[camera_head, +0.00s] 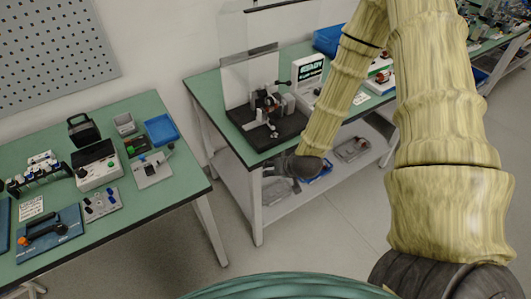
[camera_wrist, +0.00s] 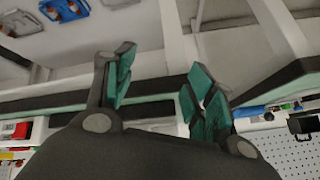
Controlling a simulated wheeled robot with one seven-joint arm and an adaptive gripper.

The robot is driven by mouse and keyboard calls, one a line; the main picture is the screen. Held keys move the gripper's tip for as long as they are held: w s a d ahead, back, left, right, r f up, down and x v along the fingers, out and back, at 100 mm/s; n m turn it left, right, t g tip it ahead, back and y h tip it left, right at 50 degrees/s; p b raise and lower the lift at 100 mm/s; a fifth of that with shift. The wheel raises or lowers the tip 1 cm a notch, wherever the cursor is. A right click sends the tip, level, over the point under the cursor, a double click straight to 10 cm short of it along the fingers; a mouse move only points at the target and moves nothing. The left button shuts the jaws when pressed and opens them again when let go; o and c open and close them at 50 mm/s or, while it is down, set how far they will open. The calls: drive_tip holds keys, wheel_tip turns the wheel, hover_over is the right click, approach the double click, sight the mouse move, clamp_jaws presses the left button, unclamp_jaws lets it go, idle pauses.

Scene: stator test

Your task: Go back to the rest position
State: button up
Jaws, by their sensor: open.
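My gripper (camera_wrist: 160,88) shows in the wrist view with its two green-padded fingers apart and nothing between them. In the head view my gripper (camera_head: 276,170) is a dark shape at the end of my yellow arm, in front of the right bench's front edge and near its lower shelf. It appears clear of the things on the bench. Its fingers are too small to make out there.
The right bench (camera_head: 200,88) carries a black-based test fixture (camera_head: 268,128) with a clear guard and a screen (camera_head: 309,70). The left bench (camera_head: 128,225) holds a blue bin (camera_head: 161,129), several instruments and a blue plate (camera_head: 62,222). Floor (camera_head: 325,222) is open between them.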

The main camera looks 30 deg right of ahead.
drive_tip(key=s+a+f+n+g, duration=0.1)
drive_tip(key=s+a+f+g, duration=0.1)
drive_tip(key=s+f, duration=0.3)
drive_tip(key=s+a+f+n+g, duration=0.1)
drive_tip(key=s+a+f+g, duration=0.2)
drive_tip(key=s, duration=1.1)
drive_tip(key=s+a+f+n+g, duration=0.2)
drive_tip(key=s+a+f, duration=0.3)
drive_tip(key=s, duration=0.4)
drive_tip(key=shift+s+a+f, duration=0.35)
drive_tip(key=shift+a+f, duration=0.05)
drive_tip(key=shift+f, duration=0.4)
